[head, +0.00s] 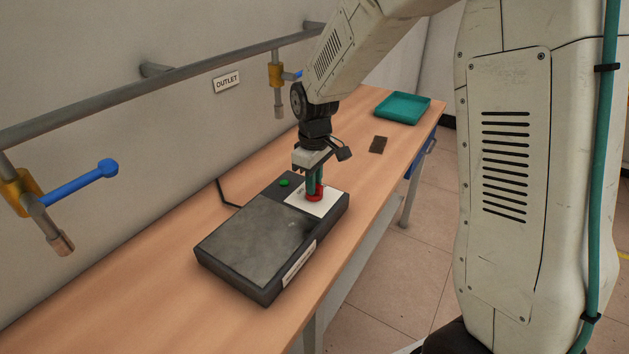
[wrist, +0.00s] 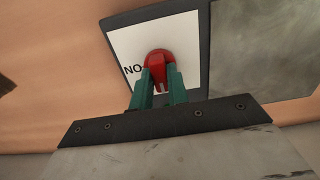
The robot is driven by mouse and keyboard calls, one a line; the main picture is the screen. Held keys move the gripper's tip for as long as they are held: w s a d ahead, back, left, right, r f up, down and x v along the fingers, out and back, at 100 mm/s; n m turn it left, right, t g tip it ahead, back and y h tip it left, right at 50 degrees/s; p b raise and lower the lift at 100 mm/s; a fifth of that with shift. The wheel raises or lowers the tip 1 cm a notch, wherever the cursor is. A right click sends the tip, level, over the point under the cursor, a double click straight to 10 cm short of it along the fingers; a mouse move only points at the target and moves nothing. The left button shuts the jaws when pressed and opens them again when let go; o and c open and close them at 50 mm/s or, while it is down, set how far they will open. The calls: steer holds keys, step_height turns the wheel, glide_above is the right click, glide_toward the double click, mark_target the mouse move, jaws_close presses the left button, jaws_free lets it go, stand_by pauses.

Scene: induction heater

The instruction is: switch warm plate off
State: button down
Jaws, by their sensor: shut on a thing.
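The warm plate (head: 258,241) is a dark box with a grey top, lying on the wooden bench. Its white control panel (head: 327,204) is at the far end and carries a red knob (head: 314,196). A green lamp (head: 284,183) beside the panel looks lit. My gripper (head: 314,188) points down over the panel, with its green fingers shut on the red knob. The wrist view shows the knob (wrist: 160,66) between the fingertips (wrist: 159,84), with letters printed on the white panel to its left. Part of the lettering is hidden.
A teal tray (head: 402,107) and a small dark brown piece (head: 378,144) lie farther along the bench (head: 130,300). A pipe with blue-handled taps (head: 80,184) runs along the wall. An OUTLET sign (head: 227,82) hangs below the pipe. A black cable (head: 226,193) lies behind the plate.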

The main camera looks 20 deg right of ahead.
stand_by(0.3)
steer(key=c, duration=1.4)
jaws_free()
steer(key=shift+o, duration=0.2)
step_height(320, 180, up, 8)
steer(key=shift+f, duration=0.1)
steer(key=s+d+r+m, duration=0.1)
steer(key=s+r+m, duration=0.1)
steer(key=s, duration=0.8)
steer(key=s+d+r+m, duration=0.1)
steer(key=s+r+m, duration=0.2)
steer(key=s, duration=0.7)
steer(key=s+d+r+m+t, duration=0.1)
steer(key=s+r+m, duration=0.1)
steer(key=s, duration=0.8)
steer(key=shift+d+r, duration=0.2)
steer(key=shift+r, duration=0.3)
